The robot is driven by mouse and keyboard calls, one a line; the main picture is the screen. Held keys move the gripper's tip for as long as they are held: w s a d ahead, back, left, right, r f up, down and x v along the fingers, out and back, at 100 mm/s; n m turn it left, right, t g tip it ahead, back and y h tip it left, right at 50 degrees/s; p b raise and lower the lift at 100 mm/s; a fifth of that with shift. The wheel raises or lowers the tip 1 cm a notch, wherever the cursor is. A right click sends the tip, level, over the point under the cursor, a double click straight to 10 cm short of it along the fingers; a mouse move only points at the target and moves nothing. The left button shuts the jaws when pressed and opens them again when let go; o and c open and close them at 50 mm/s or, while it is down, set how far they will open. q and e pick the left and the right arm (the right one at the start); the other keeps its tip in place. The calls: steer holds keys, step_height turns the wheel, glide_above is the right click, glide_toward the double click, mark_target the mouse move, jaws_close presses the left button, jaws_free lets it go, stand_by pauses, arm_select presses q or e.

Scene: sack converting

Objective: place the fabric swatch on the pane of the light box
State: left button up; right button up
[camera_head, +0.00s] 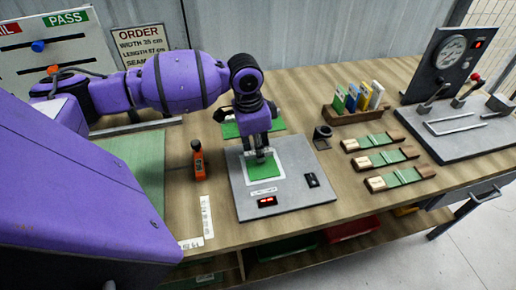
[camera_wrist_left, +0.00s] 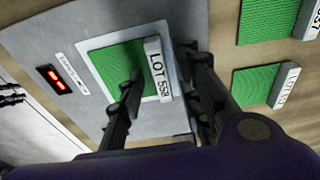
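The green fabric swatch (camera_head: 262,171) lies on the white-edged pane (camera_head: 279,154) of the grey light box (camera_head: 300,200). In the left wrist view the swatch (camera_wrist_left: 112,62) carries a white tag reading LOT 553 (camera_wrist_left: 158,68) along one edge, and the pane's pale border shows around it. My left gripper (camera_head: 262,156) points down over the far part of the swatch. In the left wrist view its fingers (camera_wrist_left: 163,70) stand apart, one on each side of the tag, with gaps visible. Whether the fingertips touch the swatch cannot be told. My right gripper is not in view.
More green swatches (camera_wrist_left: 255,88) lie beside the light box in the wrist view. An orange-and-black tool (camera_head: 198,160) stands left of the box. A wooden rack (camera_head: 352,115) and several tagged green-and-wood pieces (camera_head: 400,175) are to the right. A gauge press (camera_head: 452,55) stands far right.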

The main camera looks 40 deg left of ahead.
arm_select(q)
step_height(320, 180, up, 12)
steer(key=s+p, duration=0.1)
steer(key=shift+a+f, duration=0.25)
steer(key=shift+a, duration=0.2)
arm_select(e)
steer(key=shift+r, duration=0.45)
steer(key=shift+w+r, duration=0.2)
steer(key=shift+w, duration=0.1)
